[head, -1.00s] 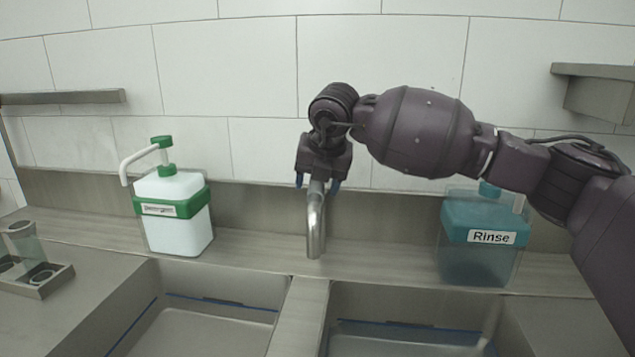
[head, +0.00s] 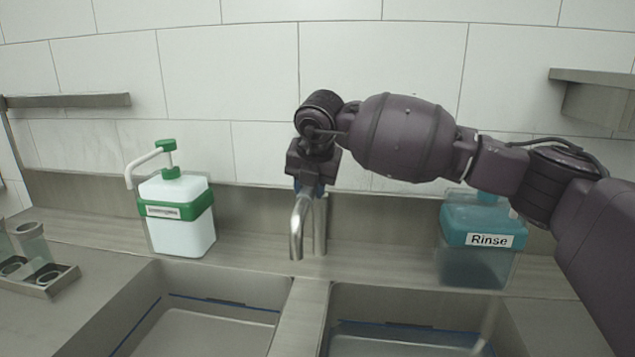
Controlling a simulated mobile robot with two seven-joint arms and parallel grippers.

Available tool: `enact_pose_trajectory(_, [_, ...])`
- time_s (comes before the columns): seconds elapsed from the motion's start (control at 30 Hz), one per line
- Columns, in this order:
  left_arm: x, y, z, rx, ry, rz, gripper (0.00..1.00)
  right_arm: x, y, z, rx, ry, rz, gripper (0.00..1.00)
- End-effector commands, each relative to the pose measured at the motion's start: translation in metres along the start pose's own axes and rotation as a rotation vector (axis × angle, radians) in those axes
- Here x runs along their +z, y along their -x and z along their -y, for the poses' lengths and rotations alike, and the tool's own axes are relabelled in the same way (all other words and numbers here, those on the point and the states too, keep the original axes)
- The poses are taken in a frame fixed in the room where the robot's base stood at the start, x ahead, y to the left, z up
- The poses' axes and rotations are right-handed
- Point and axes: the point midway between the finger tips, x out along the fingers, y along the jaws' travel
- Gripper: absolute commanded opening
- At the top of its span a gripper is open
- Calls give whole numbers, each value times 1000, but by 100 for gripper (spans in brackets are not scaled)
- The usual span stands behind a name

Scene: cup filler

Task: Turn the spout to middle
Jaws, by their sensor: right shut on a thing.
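The silver spout (head: 298,228) stands at the back of the counter, between the two basins. Its outlet hangs down and points forward and a little left, near the back end of the divider (head: 298,318). Its upright post shows just right of the outlet. My right gripper (head: 309,186) reaches in from the right, points down and is shut on the top of the spout. The fingers' blue tips are mostly hidden by the gripper body and the spout. My left gripper is not in view.
A white dispenser (head: 182,232) with a green pump stands left of the spout. A teal container labelled Rinse (head: 477,246) stands to the right, below my arm. A cup holder (head: 48,283) is at far left. Wall shelves (head: 68,101) flank both sides.

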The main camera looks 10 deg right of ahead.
Motion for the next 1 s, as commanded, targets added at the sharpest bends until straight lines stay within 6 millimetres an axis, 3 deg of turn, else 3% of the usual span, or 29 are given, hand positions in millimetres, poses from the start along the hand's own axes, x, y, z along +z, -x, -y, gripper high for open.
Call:
enact_pose_trajectory(0.33, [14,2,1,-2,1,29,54,0,0,-2,-4,-13,4,0])
enact_pose_trajectory(0.37, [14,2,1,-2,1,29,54,0,0,-2,-4,-13,4,38])
enact_pose_trajectory(0.5, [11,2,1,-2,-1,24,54,0,0,-2,-4,-13,4,59])
enact_pose_trajectory(0.83, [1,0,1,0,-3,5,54,0,3,-2,-4,-12,4,59])
enact_pose_trajectory(1.0, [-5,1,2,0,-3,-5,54,1,24,-3,-1,-12,7,59])
